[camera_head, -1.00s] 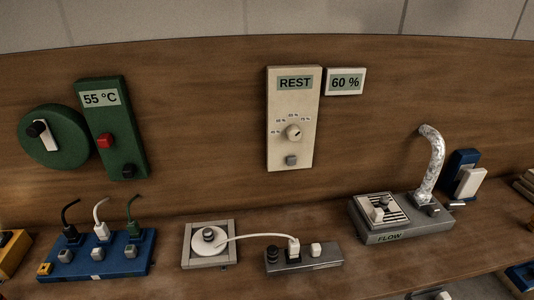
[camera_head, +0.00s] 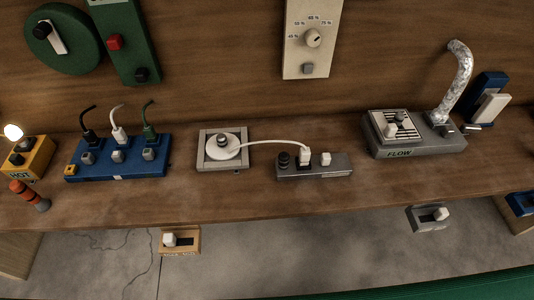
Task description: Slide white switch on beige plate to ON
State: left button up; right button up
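A beige-tan plate (camera_head: 192,249) hangs at the front edge of the bench, left of the middle. A white switch (camera_head: 169,240) stands at the left end of the dark slot in this plate. The slot's right part is empty. Small lettering along the plate's lower edge is too small to read. Neither of my grippers shows in the head view.
A grey plate (camera_head: 425,225) with another white switch hangs farther right. On the bench stand a blue power strip (camera_head: 125,171), a grey strip (camera_head: 315,172), a FLOW box (camera_head: 410,148) and a yellow HOT box (camera_head: 38,160). The bench front (camera_head: 300,198) is mostly clear.

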aim_at(169, 239)
jog(key=u, duration=1)
